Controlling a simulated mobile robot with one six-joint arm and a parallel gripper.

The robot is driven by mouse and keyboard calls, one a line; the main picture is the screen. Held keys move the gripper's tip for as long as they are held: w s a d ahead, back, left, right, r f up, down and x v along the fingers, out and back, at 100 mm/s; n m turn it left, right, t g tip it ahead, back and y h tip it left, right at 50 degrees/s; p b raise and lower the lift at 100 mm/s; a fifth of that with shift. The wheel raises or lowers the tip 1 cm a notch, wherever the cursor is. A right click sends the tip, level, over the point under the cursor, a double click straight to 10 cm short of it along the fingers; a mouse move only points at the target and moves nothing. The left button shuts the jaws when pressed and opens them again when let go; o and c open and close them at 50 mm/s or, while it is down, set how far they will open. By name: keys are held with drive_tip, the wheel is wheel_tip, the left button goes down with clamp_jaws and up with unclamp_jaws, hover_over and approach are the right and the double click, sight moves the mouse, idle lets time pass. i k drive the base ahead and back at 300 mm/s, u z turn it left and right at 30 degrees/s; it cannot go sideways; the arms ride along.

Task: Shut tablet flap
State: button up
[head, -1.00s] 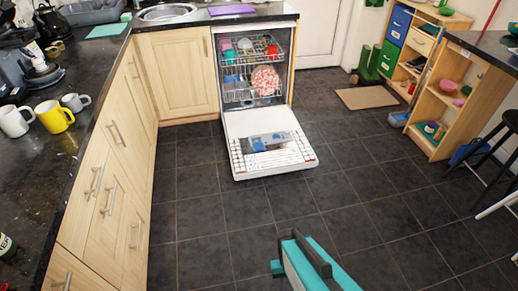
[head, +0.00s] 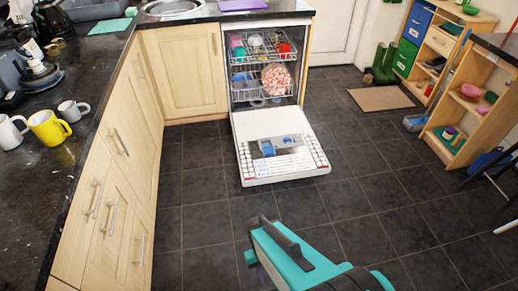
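The dishwasher door (head: 253,172) is folded down open, its white inner face up, below the lit interior. The tablet dispenser (head: 268,147) is a grey panel in the middle of that face.
The dishwasher racks (head: 262,68) hold several dishes. A dark counter (head: 95,135) with mugs runs along the left above wooden drawers. Shelves (head: 468,110) and a stool stand at right. Dark floor tiles (head: 375,200) are clear before and right of the door.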

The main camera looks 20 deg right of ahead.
sight(267, 151)
drive_tip(key=u, duration=0.4)
drive_tip(key=i, duration=1.15)
